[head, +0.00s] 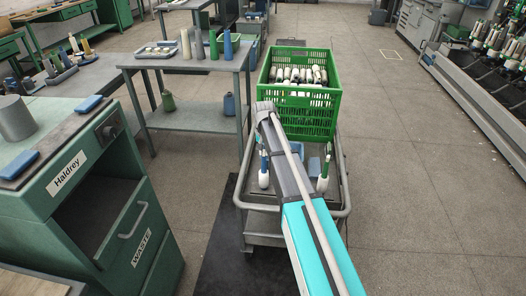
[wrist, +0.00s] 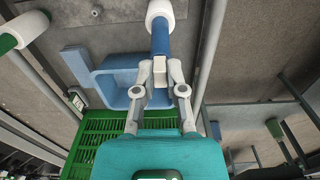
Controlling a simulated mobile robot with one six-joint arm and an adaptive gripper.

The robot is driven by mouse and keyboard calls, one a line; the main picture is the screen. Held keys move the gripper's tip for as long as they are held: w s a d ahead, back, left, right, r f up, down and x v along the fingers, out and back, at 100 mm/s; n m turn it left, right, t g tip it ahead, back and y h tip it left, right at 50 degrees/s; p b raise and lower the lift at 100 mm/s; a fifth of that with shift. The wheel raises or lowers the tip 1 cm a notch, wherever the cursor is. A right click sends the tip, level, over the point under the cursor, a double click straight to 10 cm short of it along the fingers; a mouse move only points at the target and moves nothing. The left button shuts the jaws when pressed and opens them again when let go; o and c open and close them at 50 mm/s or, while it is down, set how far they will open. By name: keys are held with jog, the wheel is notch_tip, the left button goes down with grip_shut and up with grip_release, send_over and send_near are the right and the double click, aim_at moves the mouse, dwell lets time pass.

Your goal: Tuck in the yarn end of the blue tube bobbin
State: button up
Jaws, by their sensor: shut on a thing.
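The blue tube bobbin (wrist: 161,40) has a bare blue tube and a white yarn package (wrist: 166,12). In the head view the bobbin (head: 264,179) stands upright at the left of the grey trolley, beside my arm. My gripper (wrist: 160,68) is shut on the free end of the blue tube, its two fingers close on either side. In the head view my arm hides most of the gripper. I cannot make out a loose yarn end in either view.
A green-tube bobbin (head: 323,183) stands on the trolley (head: 345,203), with a blue bin (wrist: 106,89) between the two bobbins. A green crate (head: 318,112) of bobbins is at the trolley's far end. A green bench (head: 120,185) stands left, winding machines (head: 480,95) right.

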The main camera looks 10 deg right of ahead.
jog(key=o, duration=0.7)
jog(key=shift+o, duration=0.2)
jog(key=o, duration=0.5)
jog(key=shift+r+p, duration=3.5)
jog(key=shift+r, duration=0.05)
